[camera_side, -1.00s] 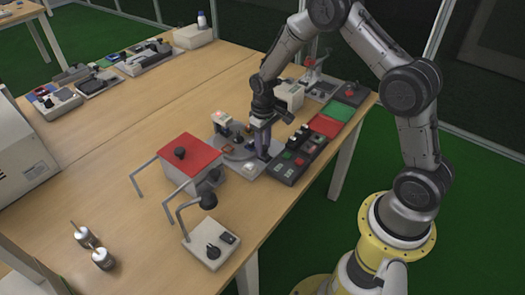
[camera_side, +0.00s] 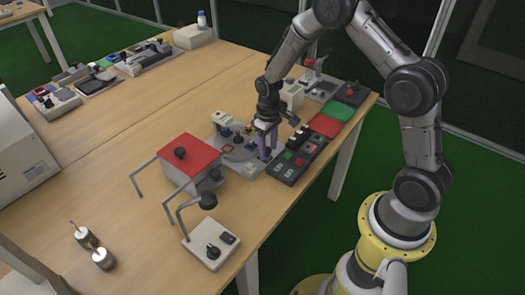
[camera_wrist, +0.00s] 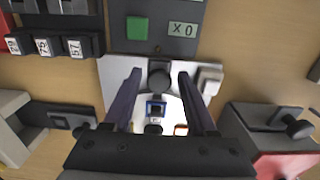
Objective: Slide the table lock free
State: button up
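A grey station (camera_side: 250,170) with a round turntable and small blue and orange-red parts on it stands near the table's right edge. In the wrist view its pale plate (camera_wrist: 118,72) carries a dark round knob (camera_wrist: 159,78), which looks like the table lock. My gripper (camera_side: 267,155) points down over the station's front side. In the wrist view my gripper (camera_wrist: 158,80) is open, one finger on each side of the knob, with visible gaps. Whether the fingertips are level with the knob is unclear. A blue-framed part (camera_wrist: 155,108) lies on the turntable between the fingers.
A dark control panel (camera_side: 298,158) with buttons and a green display (camera_wrist: 183,30) adjoins the station. A red-topped box (camera_side: 190,155) with a bent handle stands to the left. A white switch block (camera_wrist: 210,80) sits close beside one finger. Open table lies farther left.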

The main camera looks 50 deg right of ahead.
aim_at(268, 150)
jog(key=shift+w, duration=0.1)
jog(key=shift+r, duration=2.55)
